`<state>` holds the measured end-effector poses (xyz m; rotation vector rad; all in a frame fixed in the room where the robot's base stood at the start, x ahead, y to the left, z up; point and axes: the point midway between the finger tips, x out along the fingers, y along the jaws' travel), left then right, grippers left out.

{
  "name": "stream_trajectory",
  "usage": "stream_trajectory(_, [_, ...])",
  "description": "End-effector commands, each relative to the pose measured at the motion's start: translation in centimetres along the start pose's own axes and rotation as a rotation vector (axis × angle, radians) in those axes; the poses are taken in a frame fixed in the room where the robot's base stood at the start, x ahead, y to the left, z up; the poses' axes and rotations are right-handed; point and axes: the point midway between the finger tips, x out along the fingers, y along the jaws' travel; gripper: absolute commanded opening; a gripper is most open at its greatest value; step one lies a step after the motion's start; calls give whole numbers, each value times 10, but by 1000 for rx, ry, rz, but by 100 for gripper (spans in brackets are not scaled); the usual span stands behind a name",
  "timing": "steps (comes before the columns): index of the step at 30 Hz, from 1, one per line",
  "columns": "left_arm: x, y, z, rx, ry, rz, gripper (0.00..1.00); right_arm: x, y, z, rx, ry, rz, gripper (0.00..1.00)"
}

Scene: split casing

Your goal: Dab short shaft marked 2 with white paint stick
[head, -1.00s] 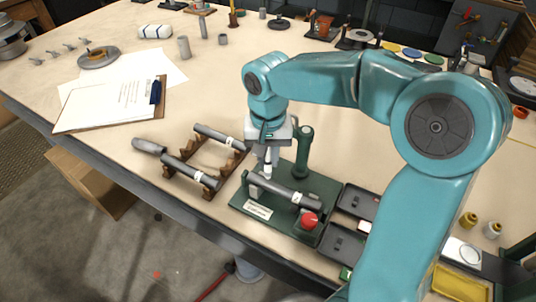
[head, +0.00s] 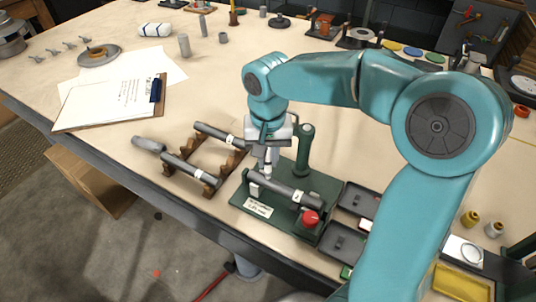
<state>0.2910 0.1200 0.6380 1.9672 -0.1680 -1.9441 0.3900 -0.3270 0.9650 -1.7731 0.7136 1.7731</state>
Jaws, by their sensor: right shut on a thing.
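My right gripper (head: 267,152) points down over the green fixture (head: 253,207). It is shut on a slim white paint stick (head: 267,170), whose tip is at or just above a grey shaft (head: 280,189) lying in the fixture; I cannot tell if it touches. That shaft has a white label near its right end, too small to read surely. Two more labelled grey shafts lie on a brown wooden rack to the left, a rear one (head: 213,131) and a front one (head: 183,167). My left gripper is not in view.
A red knob (head: 310,217) sits at the fixture's front right, and a green post (head: 304,146) rises behind. Dark trays (head: 342,243) stand to the right. A clipboard (head: 90,108) lies at the left. The bench's middle is clear.

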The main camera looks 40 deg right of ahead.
Motion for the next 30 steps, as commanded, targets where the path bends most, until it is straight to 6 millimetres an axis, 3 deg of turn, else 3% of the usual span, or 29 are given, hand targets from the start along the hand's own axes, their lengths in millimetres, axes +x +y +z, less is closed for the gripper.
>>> stream_trajectory(30, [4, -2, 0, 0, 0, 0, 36, 7, 0, 0, 0, -1, 1, 0])
